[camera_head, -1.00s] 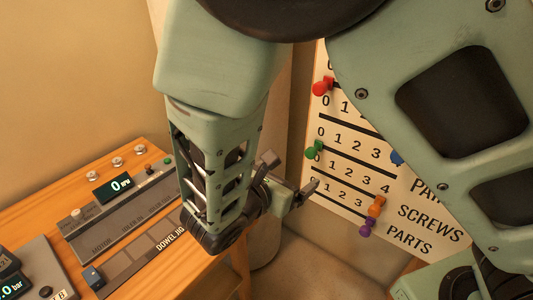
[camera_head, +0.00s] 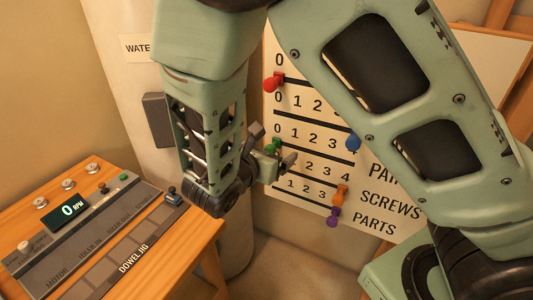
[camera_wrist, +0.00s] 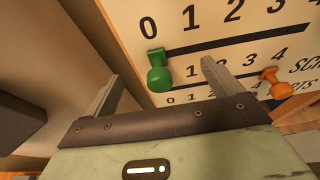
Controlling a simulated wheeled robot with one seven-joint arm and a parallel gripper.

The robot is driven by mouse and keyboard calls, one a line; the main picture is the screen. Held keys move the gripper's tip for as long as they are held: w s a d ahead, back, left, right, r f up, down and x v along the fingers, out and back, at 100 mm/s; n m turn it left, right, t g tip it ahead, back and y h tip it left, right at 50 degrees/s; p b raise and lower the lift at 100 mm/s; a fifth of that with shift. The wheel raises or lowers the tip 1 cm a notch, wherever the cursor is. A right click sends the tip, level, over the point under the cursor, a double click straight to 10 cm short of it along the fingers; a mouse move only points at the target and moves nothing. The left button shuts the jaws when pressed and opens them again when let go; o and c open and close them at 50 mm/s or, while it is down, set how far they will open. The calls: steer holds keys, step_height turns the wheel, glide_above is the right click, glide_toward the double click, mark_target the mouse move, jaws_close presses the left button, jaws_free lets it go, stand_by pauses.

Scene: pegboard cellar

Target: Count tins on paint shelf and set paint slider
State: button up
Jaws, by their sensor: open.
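The white counting board (camera_head: 292,205) has several numbered rows and coloured knobs. The green knob (camera_head: 273,147) is at the 0 end of its row. It also shows in the wrist view (camera_wrist: 158,74). My gripper (camera_head: 273,149) is open at the green knob. In the wrist view my gripper (camera_wrist: 160,80) has its fingers on either side of the green knob, with gaps; I cannot tell how deep it sits between them. A red knob (camera_head: 273,82) is at the left end of a higher row. A label starting "PA" is partly hidden by my arm. No tins are in view.
A blue knob (camera_head: 353,141), an orange knob (camera_head: 340,195) and a purple knob (camera_head: 333,218) sit further right on the board. A wooden bench (camera_head: 205,232) with an RPM panel (camera_head: 66,212) stands at left. A pale cylinder (camera_head: 120,75) stands behind my arm.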

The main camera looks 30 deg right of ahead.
steer(key=c, duration=1.6)
steer(key=shift+c, duration=0.2)
steer(key=shift+s+d+b, duration=0.1)
steer(key=shift+s+d, duration=0.65)
steer(key=shift+s, duration=0.35)
steer(key=shift+s+d+b, duration=0.15)
steer(key=shift+s+d, duration=0.65)
steer(key=shift+s, duration=0.25)
steer(key=shift+s+d+b, duration=0.1)
steer(key=shift+s+d, duration=0.65)
steer(key=shift+s, duration=0.35)
steer(key=shift+p, duration=0.45)
steer(key=shift+r+p, duration=0.1)
steer(key=shift+p, duration=0.7)
